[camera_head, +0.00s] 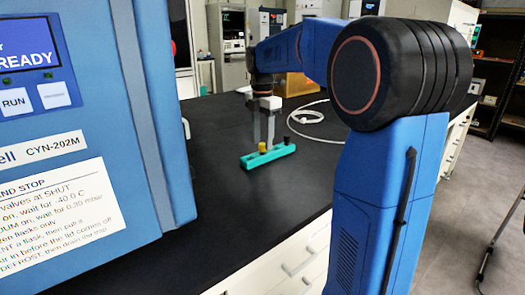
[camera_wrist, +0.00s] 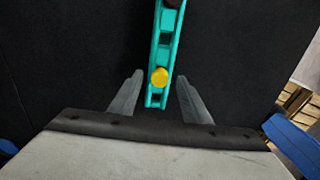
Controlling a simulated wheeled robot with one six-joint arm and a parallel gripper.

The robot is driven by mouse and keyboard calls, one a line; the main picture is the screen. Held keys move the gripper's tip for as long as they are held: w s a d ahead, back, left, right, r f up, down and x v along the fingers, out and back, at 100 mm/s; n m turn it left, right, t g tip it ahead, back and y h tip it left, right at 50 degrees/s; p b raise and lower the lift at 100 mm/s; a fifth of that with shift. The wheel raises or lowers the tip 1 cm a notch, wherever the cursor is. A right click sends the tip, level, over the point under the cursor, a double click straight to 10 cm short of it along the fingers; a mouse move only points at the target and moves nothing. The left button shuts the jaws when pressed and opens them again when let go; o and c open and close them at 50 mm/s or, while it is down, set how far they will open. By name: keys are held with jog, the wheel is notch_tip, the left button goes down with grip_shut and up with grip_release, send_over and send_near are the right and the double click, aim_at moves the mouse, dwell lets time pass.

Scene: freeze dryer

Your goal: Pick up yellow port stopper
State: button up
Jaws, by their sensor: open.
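The yellow port stopper (camera_head: 262,147) stands upright near the left end of a teal rack (camera_head: 252,162) on the black bench. In the wrist view, its round yellow top (camera_wrist: 159,77) shows near the lower end of the rack (camera_wrist: 163,45). My gripper (camera_head: 264,140) points down over the rack at the stopper. In the wrist view, my gripper's fingers (camera_wrist: 158,78) are spread on either side of the stopper, with clear gaps and no contact seen. I cannot tell exactly how high the fingertips are relative to it.
A dark stopper (camera_head: 287,141) stands at the rack's other end. A white hose (camera_head: 308,117) lies coiled behind it. The blue freeze dryer (camera_head: 160,120) stands to the left. The black bench top (camera_head: 225,190) is clear around the rack.

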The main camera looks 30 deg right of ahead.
jog(key=shift+f, duration=0.55)
grip_shut()
